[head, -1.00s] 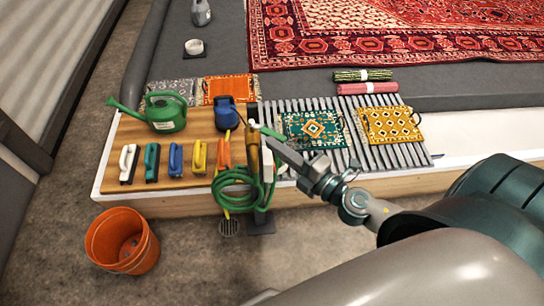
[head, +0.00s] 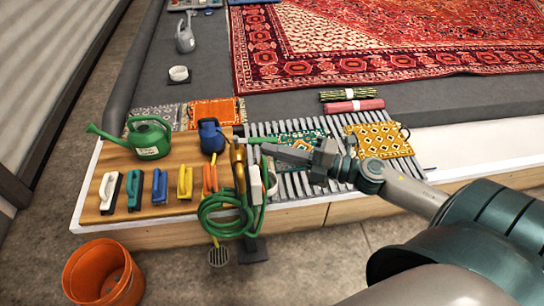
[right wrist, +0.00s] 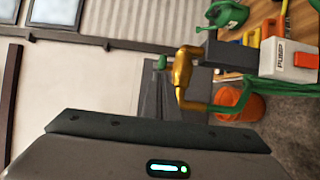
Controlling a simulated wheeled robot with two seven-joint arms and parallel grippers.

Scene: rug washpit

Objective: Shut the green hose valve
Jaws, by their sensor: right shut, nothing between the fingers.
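The green hose valve is a brass tap (head: 238,162) with a green lever (head: 256,140), standing at the right end of the wooden board. The lever points right in the head view. A coiled green hose (head: 228,212) hangs below the tap. My right gripper (head: 266,149) is shut and empty, its fingertips just in front of the lever; I cannot tell whether they touch it. In the right wrist view the brass tap (right wrist: 182,68) stands beyond the dark gripper body, with a small green part (right wrist: 160,62) at its left. My left gripper is not in view.
A white pump box (head: 254,184) stands right beside the tap. A blue container (head: 211,136), a green watering can (head: 149,138) and several brushes (head: 160,187) are on the board. Small rugs lie on the slatted rack (head: 297,186) behind my right gripper. An orange bucket (head: 104,275) stands on the floor.

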